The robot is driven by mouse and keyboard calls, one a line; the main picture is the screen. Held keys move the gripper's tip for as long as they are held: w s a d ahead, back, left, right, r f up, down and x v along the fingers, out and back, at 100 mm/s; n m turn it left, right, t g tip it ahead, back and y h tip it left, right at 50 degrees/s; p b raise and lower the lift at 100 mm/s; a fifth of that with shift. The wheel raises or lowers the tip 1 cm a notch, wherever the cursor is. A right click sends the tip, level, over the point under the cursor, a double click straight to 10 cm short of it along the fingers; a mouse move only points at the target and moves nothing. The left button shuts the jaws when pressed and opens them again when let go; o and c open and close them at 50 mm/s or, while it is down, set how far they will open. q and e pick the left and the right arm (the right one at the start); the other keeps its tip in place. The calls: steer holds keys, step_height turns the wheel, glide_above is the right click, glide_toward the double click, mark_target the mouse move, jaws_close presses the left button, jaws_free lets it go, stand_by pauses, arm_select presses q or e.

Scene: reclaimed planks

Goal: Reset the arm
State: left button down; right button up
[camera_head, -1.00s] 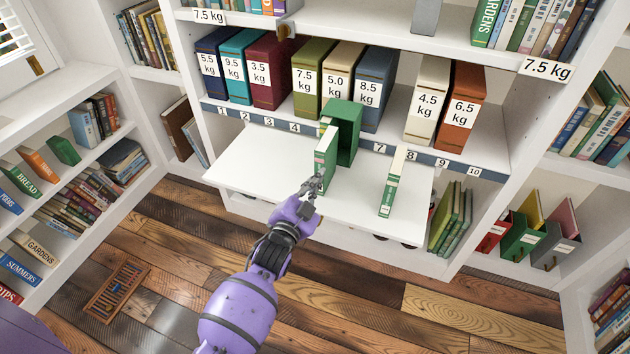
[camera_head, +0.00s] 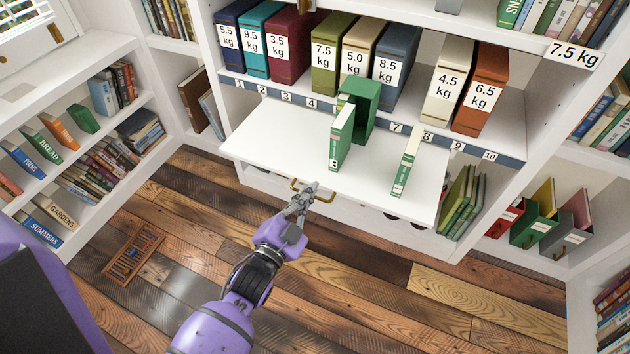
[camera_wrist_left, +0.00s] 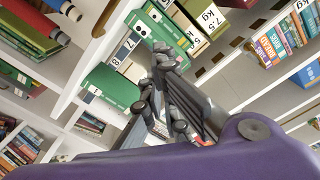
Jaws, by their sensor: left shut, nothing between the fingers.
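My left arm is purple and comes in from the lower left in the head view. Its left gripper (camera_head: 303,196) is shut and empty, in front of the pull-out white shelf board (camera_head: 262,142), close to its front edge and brass handle. In the left wrist view the dark fingers (camera_wrist_left: 158,85) show near the middle, with shelves behind. A green book (camera_head: 342,138) stands upright on the board beside an open green slipcase (camera_head: 365,108). My right gripper is not in view.
Weight-labelled binders, such as the orange one (camera_head: 481,90), line the shelf above a numbered strip (camera_head: 335,109). Side bookcases stand left and right. A wooden rack (camera_head: 134,253) lies on the plank floor, which is otherwise clear.

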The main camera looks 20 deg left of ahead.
arm_select(q)
steer(key=shift+s, duration=0.45)
